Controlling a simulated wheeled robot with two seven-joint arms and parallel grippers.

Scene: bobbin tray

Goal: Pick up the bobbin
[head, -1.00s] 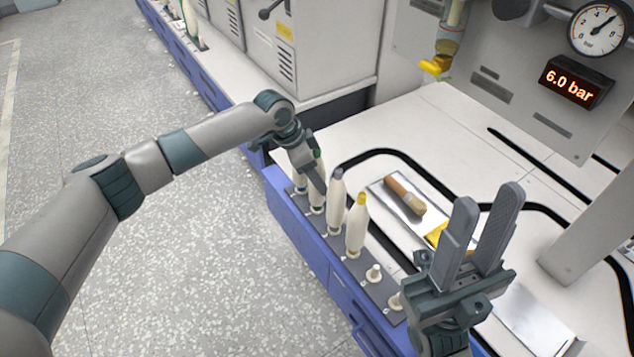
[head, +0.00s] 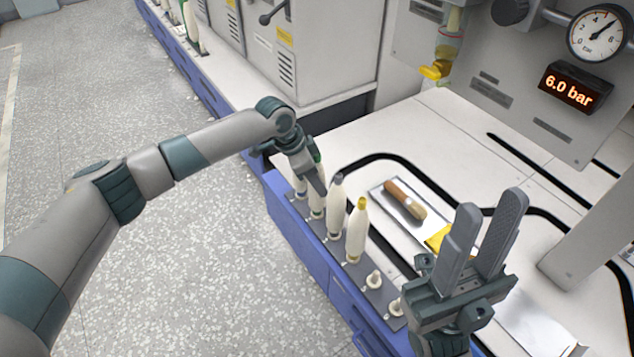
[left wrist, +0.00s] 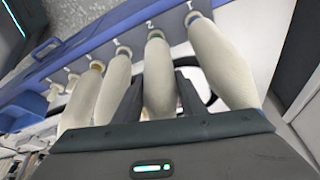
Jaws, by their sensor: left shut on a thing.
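Several pale bobbins stand upright in a row on a grey peg strip (head: 376,287) along the bench's front edge. One has a yellow top (head: 357,232) and its neighbour a grey top (head: 336,207). My left gripper (head: 318,186) reaches down at the far end of the row, partly hiding the bobbins there. In the left wrist view its dark fingers are shut on a bobbin (left wrist: 158,78), with other bobbins on both sides. The held bobbin's base is at the strip; I cannot tell whether it is lifted. My right gripper (head: 489,208) is open and empty, fingers upward, at the near right.
A metal tray (head: 384,196) with a brown cylindrical object (head: 405,200) and a yellow item (head: 437,239) lies behind the row. Two short bare pegs (head: 374,279) stand at the near end. A grey cabinet (head: 303,60) stands beyond the left gripper.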

